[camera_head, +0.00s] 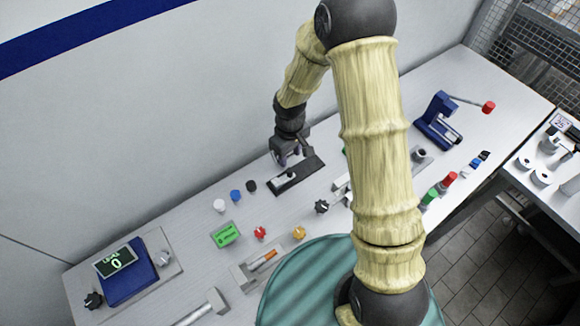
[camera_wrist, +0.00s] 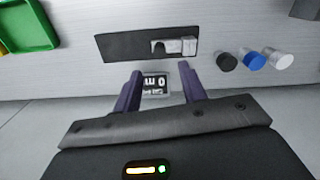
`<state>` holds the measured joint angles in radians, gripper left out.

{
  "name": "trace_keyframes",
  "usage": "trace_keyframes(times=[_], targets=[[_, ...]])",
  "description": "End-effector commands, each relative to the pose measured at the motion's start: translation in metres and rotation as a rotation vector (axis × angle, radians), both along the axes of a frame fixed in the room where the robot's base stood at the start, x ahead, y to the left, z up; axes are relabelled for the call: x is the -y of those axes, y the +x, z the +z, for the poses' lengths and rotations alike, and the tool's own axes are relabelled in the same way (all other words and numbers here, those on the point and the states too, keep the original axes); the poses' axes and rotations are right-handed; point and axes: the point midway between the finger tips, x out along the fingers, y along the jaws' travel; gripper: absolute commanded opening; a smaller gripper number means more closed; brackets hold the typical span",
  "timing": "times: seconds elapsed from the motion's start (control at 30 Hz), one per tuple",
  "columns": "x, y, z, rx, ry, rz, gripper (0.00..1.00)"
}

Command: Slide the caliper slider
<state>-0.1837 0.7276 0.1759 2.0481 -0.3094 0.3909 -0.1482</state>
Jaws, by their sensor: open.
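A dark caliper plate (camera_head: 308,173) lies on the bench, with a light grey slider (camera_head: 284,181) near its left end. In the wrist view the plate (camera_wrist: 120,46) runs across the top middle, and the grey slider (camera_wrist: 186,46) sits toward its right end. A small display reading "0 mm", partly cut off (camera_wrist: 155,85), shows between my fingers. My gripper (camera_wrist: 160,70) is open, with two purple fingers apart and nothing held. In the head view my gripper (camera_head: 285,160) hangs at the plate's back-left edge. I cannot tell its exact height above the bench.
Black (camera_head: 251,186), blue (camera_head: 236,195) and white (camera_head: 219,205) knobs stand left of the plate. A black knob (camera_head: 321,206) is in front. A blue lever device (camera_head: 437,120) stands at the right. The wall rises close behind. My arm hides part of the bench.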

Motion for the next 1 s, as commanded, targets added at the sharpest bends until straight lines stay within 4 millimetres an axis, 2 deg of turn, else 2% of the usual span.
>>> trace_keyframes(times=[0.3, 0.5, 0.67, 0.9, 0.97, 1.0], targets=[[0.0, -0.001, -0.048, -0.004, -0.002, 0.001, 0.42], [0.0, 0.0, -0.071, -0.001, -0.001, 0.001, 0.42], [0.0, 0.0, -0.079, -0.001, -0.001, 0.001, 0.42], [0.0, 0.0, -0.079, 0.001, -0.001, 0.0, 0.42], [0.0, 0.0, -0.079, 0.001, -0.001, 0.0, 0.32], [0.0, 0.0, -0.079, 0.001, -0.001, 0.0, 0.24]])
